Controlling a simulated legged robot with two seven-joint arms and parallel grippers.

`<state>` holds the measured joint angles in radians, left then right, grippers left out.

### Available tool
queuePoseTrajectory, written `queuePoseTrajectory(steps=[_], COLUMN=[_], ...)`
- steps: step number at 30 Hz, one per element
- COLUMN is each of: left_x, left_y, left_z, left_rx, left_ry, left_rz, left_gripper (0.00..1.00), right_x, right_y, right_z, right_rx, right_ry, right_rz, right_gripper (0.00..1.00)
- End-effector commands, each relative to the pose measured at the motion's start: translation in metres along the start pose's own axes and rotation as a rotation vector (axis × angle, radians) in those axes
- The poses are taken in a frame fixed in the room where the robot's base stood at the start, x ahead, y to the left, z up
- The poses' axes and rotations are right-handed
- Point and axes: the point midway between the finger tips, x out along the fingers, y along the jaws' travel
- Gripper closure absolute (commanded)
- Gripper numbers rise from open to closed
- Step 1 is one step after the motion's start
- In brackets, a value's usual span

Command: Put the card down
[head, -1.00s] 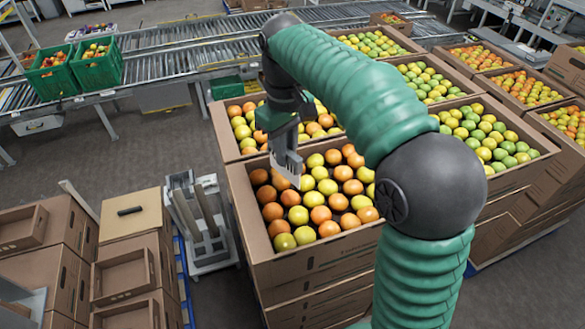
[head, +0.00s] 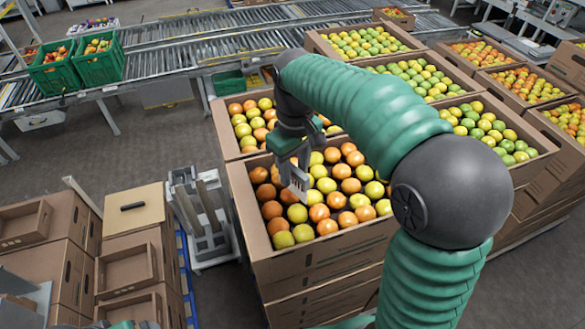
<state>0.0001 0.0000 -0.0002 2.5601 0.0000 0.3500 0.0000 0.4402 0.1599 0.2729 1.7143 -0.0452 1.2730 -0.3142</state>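I cannot tell whether this piece is the card or the gripper's own fingers, nor whether the fingers are open or shut. No other card can be made out. My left gripper is not in view.
More full tomato crates (head: 478,128) stand behind and to the right. Empty cardboard boxes (head: 122,268) are stacked at the lower left, beside a grey stand (head: 208,220). A roller conveyor (head: 190,65) with green crates (head: 98,58) runs across the back.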

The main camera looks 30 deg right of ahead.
Motion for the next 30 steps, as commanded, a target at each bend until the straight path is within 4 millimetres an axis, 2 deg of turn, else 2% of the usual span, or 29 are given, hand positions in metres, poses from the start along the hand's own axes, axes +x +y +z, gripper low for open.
queuePoseTrajectory(steps=[6,10,14,21,25,30], left_x=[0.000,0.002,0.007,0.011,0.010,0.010], left_y=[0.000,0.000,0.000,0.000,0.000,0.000], left_z=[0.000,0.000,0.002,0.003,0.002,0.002], left_rx=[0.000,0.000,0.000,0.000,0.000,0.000], left_ry=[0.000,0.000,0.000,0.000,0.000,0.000], left_rz=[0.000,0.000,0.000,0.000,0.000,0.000], left_gripper=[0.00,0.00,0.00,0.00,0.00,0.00], right_x=[-0.001,-0.010,-0.037,-0.099,-0.117,-0.122], right_y=[0.000,0.000,0.000,0.000,0.000,0.000], right_z=[0.000,-0.001,-0.002,-0.001,-0.001,-0.001], right_rx=[0.000,0.000,-0.001,-0.001,0.000,0.001], right_ry=[0.000,0.002,0.006,0.003,0.002,-0.001], right_rz=[0.000,0.002,0.004,0.001,0.001,0.000], right_gripper=[0.63,0.63,0.63,0.63,0.63,0.63])
